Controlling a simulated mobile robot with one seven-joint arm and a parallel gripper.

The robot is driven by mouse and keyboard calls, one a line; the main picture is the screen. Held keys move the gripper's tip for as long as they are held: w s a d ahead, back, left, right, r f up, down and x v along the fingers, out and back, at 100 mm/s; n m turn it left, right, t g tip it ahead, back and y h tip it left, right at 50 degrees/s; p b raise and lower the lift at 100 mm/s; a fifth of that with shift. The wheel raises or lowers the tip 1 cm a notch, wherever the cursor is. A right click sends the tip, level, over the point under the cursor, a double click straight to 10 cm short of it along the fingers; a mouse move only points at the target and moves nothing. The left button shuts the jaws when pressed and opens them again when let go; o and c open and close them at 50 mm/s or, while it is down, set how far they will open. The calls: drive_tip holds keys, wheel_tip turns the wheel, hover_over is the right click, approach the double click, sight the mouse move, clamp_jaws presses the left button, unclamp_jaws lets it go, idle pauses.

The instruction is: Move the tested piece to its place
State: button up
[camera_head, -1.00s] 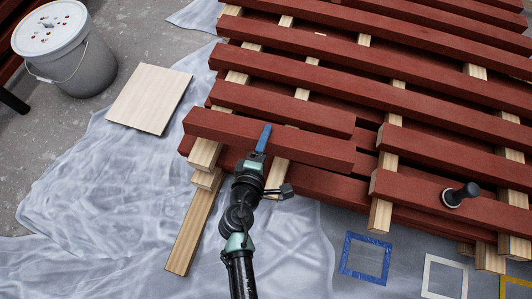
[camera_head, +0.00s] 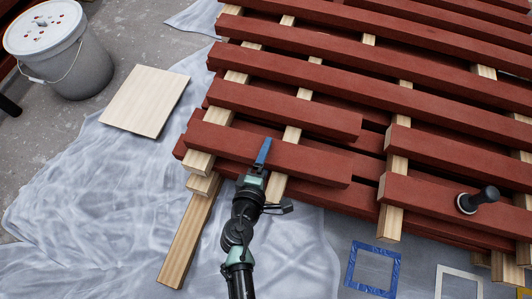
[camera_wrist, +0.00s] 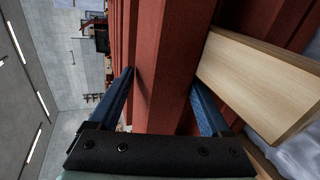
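My gripper (camera_head: 262,157) is at the front left of the stack, its blue fingers on either side of a short red batten (camera_head: 310,163). In the wrist view the red batten (camera_wrist: 168,75) runs between the two fingers (camera_wrist: 160,105), and the gripper appears shut on it. The batten is nearest to me in the top layer, above pale cross bearers (camera_head: 199,163). I cannot tell whether it rests on them or hangs just above. A parallel short red batten (camera_head: 285,108) lies behind it. No mark shows which piece is tested.
A black-handled tool (camera_head: 478,199) stands on a red batten at right. Blue (camera_head: 350,265) and white (camera_head: 441,283) square outlines lie on the floor at front right. A pale board (camera_head: 145,100) and a lidded bucket (camera_head: 75,65) stand left. A pale bearer (camera_head: 185,245) juts forward.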

drive_tip(key=shift+o, duration=0.2)
drive_tip(key=shift+w+r, duration=0.15)
drive_tip(key=shift+r, duration=0.15)
drive_tip(key=shift+f, duration=0.1)
